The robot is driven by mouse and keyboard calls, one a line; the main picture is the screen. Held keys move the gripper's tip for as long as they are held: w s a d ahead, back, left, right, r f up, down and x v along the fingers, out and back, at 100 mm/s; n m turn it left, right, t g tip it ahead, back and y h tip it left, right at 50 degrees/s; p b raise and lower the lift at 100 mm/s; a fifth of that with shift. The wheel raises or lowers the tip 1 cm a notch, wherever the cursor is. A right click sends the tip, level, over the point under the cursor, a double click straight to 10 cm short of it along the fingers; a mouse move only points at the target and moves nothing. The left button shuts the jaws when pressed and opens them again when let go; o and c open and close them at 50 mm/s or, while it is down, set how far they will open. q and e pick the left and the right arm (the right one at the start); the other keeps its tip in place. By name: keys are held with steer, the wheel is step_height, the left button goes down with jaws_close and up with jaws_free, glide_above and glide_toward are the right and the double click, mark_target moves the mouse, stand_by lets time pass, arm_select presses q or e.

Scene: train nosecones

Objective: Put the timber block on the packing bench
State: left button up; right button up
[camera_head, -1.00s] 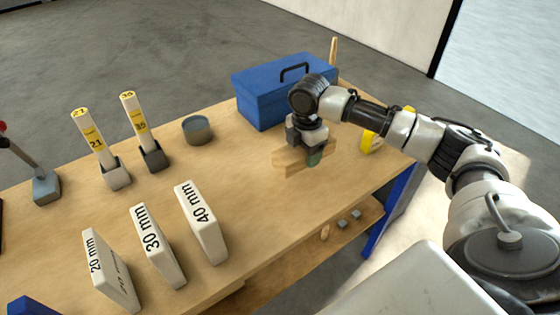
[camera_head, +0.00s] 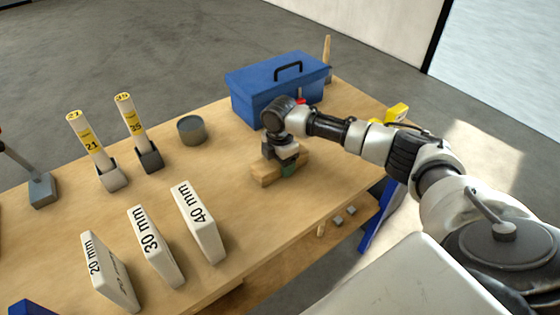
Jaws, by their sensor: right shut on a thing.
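The timber block (camera_head: 264,178) is a light brown wooden piece near the right end of the wooden bench (camera_head: 235,195). My right gripper (camera_head: 284,168) comes down over it from above and is shut on it. The gripper and wrist hide the block's middle. A small green part shows at the fingers. I cannot tell whether the block touches the bench top or is just above it. I cannot tell from this view whether this bench is the packing bench. My left gripper is not in view.
A blue toolbox (camera_head: 262,85) stands behind the gripper, with a yellow object (camera_head: 397,112) to the right. A grey round tin (camera_head: 191,130) and two labelled sticks in holders are to the left. White blocks marked 20, 30 and 40 mm (camera_head: 198,222) stand in front. Bare bench lies between.

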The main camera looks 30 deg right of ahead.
steer(key=shift+f, duration=0.15)
steer(key=o, duration=1)
steer(key=shift+o, duration=0.2)
step_height(320, 180, up, 12)
steer(key=b, duration=0.1)
steer(key=shift+r, duration=0.2)
